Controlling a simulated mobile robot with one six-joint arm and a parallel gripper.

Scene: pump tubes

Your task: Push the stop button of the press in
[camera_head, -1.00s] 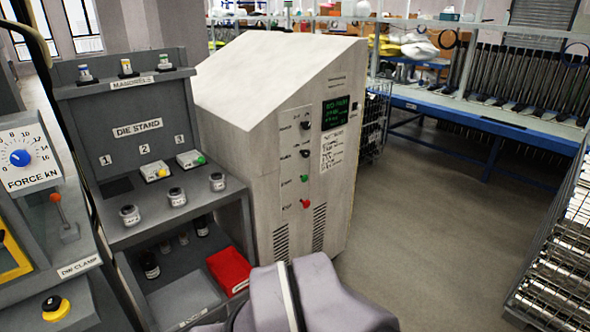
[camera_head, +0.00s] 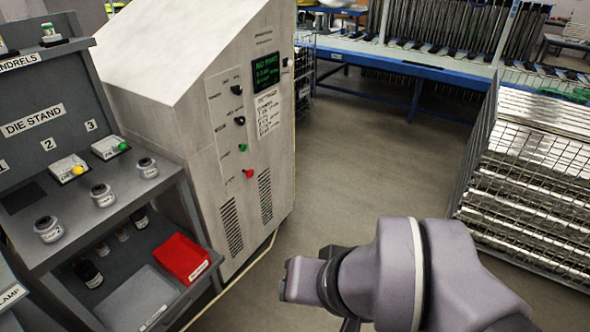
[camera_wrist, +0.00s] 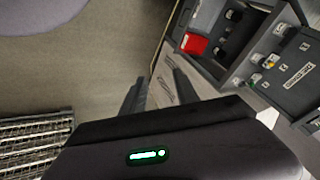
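A tall pale grey cabinet (camera_head: 185,90) with a sloped top stands left of centre in the head view. Its front panel has a small green-lettered screen (camera_head: 267,74), black knobs, a green button (camera_head: 242,148) and below that a red button (camera_head: 248,173). The red button stands out from the panel and its label is too small to read. In the wrist view my gripper (camera_wrist: 155,70) has its two dark fingers apart with nothing seen between them. Part of the cabinet's lower face with vent slits shows beside the fingers. The red button cannot be made out there.
The die stand (camera_head: 30,150) with jars and a red bin (camera_head: 186,258) is left of the cabinet; the bin also shows in the wrist view (camera_wrist: 194,44). A wire rack of metal tubes (camera_head: 535,170) stands right. A blue bench (camera_head: 400,66) is behind. Floor between is clear.

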